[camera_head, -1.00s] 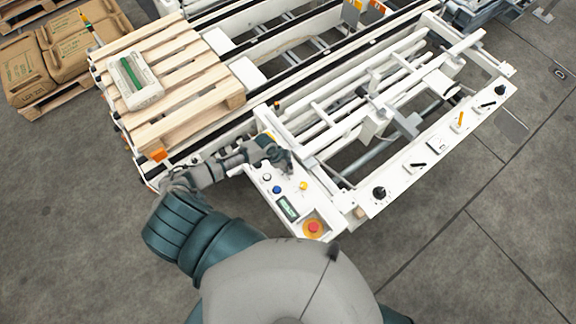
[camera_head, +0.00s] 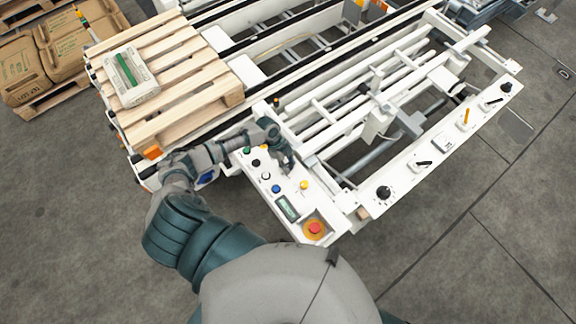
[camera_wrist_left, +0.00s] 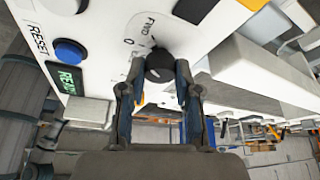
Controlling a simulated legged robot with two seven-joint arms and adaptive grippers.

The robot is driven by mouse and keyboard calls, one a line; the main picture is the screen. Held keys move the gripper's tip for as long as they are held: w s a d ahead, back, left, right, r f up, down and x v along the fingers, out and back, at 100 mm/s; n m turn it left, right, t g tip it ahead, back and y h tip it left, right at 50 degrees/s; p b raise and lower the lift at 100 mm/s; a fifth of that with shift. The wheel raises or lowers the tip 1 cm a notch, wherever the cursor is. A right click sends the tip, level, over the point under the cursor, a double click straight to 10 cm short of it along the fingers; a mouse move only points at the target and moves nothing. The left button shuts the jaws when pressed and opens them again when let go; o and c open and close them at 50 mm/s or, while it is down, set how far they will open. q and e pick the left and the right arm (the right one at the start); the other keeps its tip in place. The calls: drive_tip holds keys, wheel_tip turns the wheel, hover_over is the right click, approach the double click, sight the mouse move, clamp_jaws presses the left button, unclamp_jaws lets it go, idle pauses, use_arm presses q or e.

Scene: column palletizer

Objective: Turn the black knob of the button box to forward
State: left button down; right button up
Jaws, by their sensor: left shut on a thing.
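The button box (camera_head: 265,187) is a white panel at the front of the white machine, with several coloured buttons. A white pointer mark shows on the knob. A "FWD" label and a "0" are printed beside it. In the head view the gripper hides the knob. My right gripper is not in view.
A blue button (camera_wrist_left: 69,51) and a green display (camera_wrist_left: 64,77) are near the knob. A red emergency stop (camera_head: 314,228) is at the box's front end. A wooden pallet (camera_head: 190,75) lies behind my left arm. A second white control panel (camera_head: 440,140) is at the right.

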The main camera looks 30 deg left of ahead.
use_arm(q)
drive_tip(key=shift+w+m+g+b, duration=0.1)
drive_tip(key=shift+m+g+b, duration=0.2)
drive_tip(key=shift+m+b, duration=0.55)
drive_tip(key=shift+m, duration=0.35)
drive_tip(key=shift+r, duration=0.1)
drive_tip(key=c, duration=0.8)
unclamp_jaws()
drive_tip(key=shift+a, duration=0.1)
drive_tip(key=v, duration=1.1)
drive_tip(key=shift+w+a+r, duration=0.15)
drive_tip(key=shift+w+r, duration=0.05)
drive_tip(key=shift+r, duration=0.15)
